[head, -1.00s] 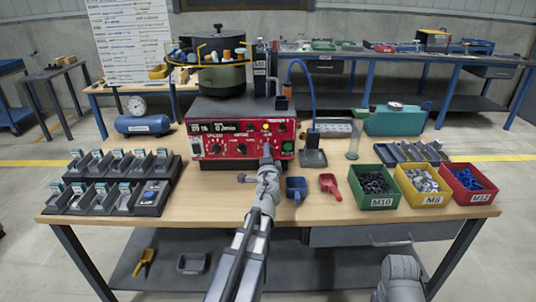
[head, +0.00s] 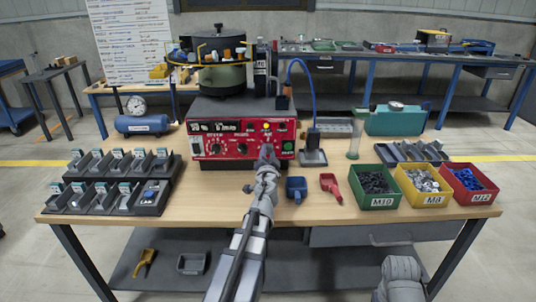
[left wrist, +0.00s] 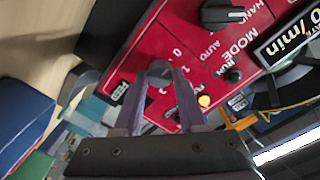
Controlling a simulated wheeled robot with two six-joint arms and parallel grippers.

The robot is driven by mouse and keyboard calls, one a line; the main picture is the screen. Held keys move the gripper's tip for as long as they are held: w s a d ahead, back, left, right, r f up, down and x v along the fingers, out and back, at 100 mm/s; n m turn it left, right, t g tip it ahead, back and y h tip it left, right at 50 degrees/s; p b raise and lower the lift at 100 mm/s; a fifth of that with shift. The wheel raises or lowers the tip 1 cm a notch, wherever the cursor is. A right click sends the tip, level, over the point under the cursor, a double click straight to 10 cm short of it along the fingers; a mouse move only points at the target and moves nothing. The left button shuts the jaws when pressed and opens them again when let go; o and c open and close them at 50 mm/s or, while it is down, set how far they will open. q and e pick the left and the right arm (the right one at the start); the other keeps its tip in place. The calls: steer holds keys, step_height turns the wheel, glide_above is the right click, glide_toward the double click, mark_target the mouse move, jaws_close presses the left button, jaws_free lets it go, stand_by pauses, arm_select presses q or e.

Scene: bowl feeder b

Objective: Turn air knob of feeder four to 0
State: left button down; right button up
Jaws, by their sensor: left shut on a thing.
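The feeder's red control panel (head: 232,147) faces me under the bowl (head: 222,75). My left gripper (head: 267,154) is at the panel's right part. In the left wrist view, the gripper (left wrist: 160,80) is shut on a small grey round knob (left wrist: 160,68), one finger on each side. Marks 0 and 1 are printed close to the knob. I cannot read its pointer or its name label. A black mode knob (left wrist: 222,14) with "AUTO" and "HAND" stands apart from the fingers. My left arm hides the held knob in the head view.
Blue (head: 296,188) and red (head: 330,186) scoops lie right of my arm. Part bins (head: 378,202) stand further right. A black tray rack (head: 150,197) stands left.

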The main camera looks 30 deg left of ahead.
arm_select(q)
steer(key=shift+s, duration=0.1)
stand_by(0.3)
steer(key=shift+c, duration=2.4)
jaws_free()
